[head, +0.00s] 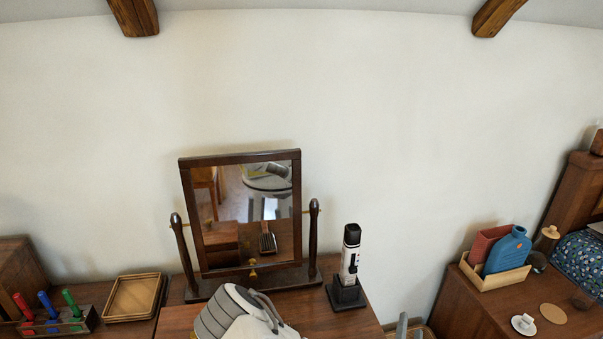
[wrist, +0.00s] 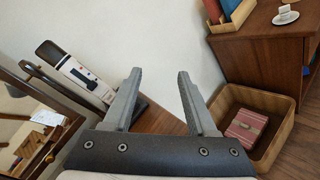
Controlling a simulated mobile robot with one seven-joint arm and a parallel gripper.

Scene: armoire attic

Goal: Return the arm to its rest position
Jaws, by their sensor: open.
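My gripper (wrist: 156,100) is open in the wrist view, with nothing between its two grey fingers. The fingers point toward the white wall, above the right end of the wooden dresser top. In the head view part of my white and grey arm (head: 240,315) shows at the bottom centre, in front of the mirror. The tips of my gripper (head: 410,327) just show at the bottom edge, right of the dresser. Most of the gripper is out of the head view.
A tilting mirror (head: 190,225) and a black-and-white device on a dark stand (head: 347,295) stand close by on the dresser. In the wrist view a wooden bin (wrist: 275,101) holding a red box (wrist: 246,126) sits lower right. A cabinet (head: 470,310) stands at right.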

